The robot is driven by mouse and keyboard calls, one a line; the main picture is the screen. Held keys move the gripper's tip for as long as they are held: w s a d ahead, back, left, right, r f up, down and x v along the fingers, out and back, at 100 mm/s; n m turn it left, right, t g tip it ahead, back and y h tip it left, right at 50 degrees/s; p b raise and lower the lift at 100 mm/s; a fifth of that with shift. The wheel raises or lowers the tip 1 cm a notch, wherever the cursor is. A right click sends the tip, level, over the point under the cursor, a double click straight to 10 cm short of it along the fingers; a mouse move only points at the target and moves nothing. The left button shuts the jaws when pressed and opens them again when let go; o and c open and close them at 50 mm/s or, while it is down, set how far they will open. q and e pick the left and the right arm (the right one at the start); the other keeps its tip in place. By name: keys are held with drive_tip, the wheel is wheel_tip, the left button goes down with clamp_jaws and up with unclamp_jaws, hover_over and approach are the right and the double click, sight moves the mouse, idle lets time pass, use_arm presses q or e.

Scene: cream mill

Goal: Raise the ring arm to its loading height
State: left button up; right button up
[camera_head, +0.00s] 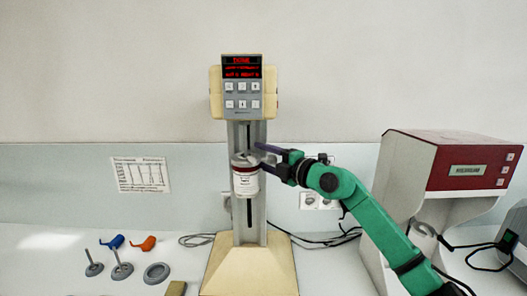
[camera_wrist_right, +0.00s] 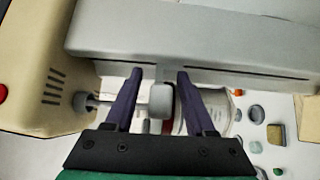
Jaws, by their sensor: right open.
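The mill (camera_head: 241,112) stands upright with a cream head, red-lit display and grey column (camera_head: 262,218). A white jar with a dark red band (camera_head: 246,184) hangs in front of the column, well above the base. The grey ring arm (camera_head: 240,159) is at the jar's top, partly hidden. My right gripper (camera_head: 257,158) is open, reaching in from the right at that height. In the right wrist view its fingers (camera_wrist_right: 158,78) stand either side of a pale grey block (camera_wrist_right: 161,100), with gaps visible. Contact further in cannot be told. My left gripper is out of view.
A white and red machine (camera_head: 455,160) stands at the right. Several small grey stands and rings (camera_head: 156,273), a blue part (camera_head: 112,241) and an orange part (camera_head: 145,243) lie at the left. Cables (camera_head: 320,241) run behind the mill base (camera_head: 250,275).

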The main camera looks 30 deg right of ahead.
drive_tip(key=shift+d, duration=0.1)
clamp_jaws()
drive_tip(key=shift+r, duration=0.1)
idle(1.1)
